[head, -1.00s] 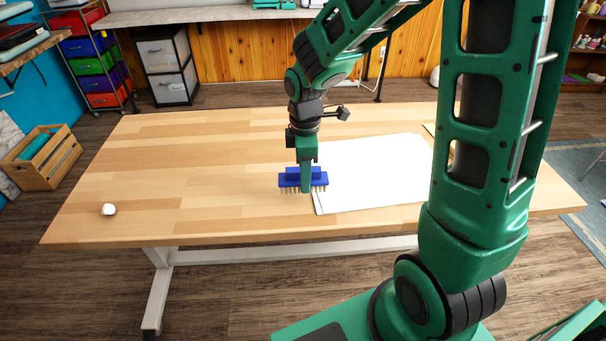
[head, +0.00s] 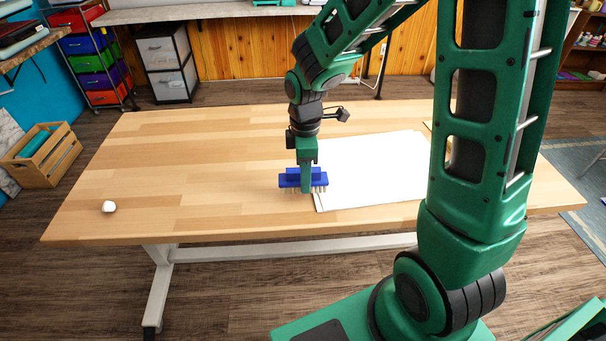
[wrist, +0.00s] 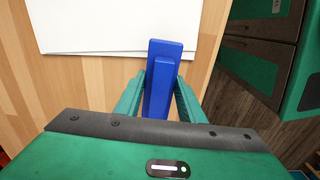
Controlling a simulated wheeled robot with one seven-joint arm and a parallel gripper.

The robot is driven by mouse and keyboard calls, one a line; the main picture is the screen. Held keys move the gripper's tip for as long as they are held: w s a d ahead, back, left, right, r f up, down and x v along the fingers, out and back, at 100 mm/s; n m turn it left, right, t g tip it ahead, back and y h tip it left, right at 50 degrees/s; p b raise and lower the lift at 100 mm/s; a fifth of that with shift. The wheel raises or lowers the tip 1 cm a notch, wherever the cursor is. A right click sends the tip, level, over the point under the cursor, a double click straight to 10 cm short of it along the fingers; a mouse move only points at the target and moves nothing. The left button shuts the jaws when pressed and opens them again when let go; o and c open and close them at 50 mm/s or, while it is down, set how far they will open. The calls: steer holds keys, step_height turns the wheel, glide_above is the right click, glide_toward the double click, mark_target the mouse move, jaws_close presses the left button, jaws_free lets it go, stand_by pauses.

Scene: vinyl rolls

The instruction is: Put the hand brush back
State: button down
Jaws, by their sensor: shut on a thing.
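The hand brush has a blue body with a raised blue grip and pale bristles pointing down; in the head view the brush (head: 289,181) is at the near middle of the table, by the left edge of the white sheet. My gripper (head: 306,188) points down and is shut on the brush's grip. In the wrist view the blue brush (wrist: 158,85) lies between the two green fingers of my gripper (wrist: 158,100). The bristle tips are at or just above the table top; I cannot tell whether they touch.
A white sheet (head: 370,175) lies on the wooden table (head: 190,150), partly hidden by my arm. A small white lump (head: 108,206) sits near the table's left front corner. A wooden crate (head: 45,170) stands on the floor at left.

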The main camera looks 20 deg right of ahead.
steer(key=shift+f, duration=0.65)
steer(key=shift+f, duration=0.1)
steer(key=shift+f, duration=0.5)
stand_by(0.4)
jaws_free()
stand_by(0.4)
stand_by(0.3)
steer(key=shift+r, duration=4.45)
